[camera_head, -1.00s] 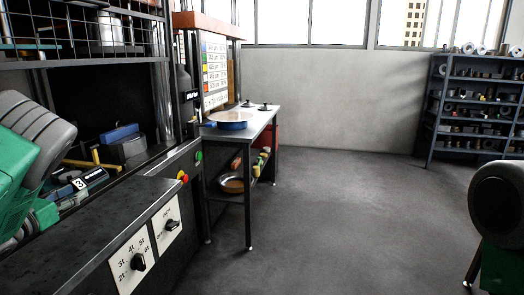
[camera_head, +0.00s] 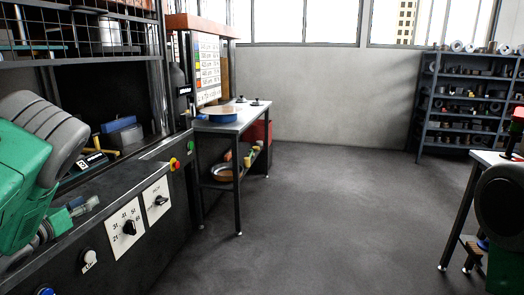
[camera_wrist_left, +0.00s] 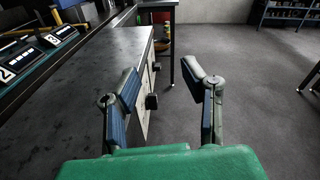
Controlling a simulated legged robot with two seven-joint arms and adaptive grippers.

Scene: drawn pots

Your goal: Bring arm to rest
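My left arm, green and grey, comes in at the left edge of the head view. Its left gripper (camera_head: 82,208) shows small there, low over the dark machine bench (camera_head: 110,215). In the left wrist view the left gripper (camera_wrist_left: 162,76) is open, its two fingers wide apart with nothing between them. The bench top (camera_wrist_left: 85,85) lies below and left of the fingers. Part of my right arm shows at the right edge of the head view; its gripper is out of sight.
A metal table (camera_head: 222,127) holds a blue pan (camera_head: 220,118), with a copper bowl (camera_head: 222,173) on its lower shelf. Another table (camera_head: 490,158) stands at right. Shelving (camera_head: 470,105) stands at the back right. The grey floor (camera_head: 330,220) between is clear.

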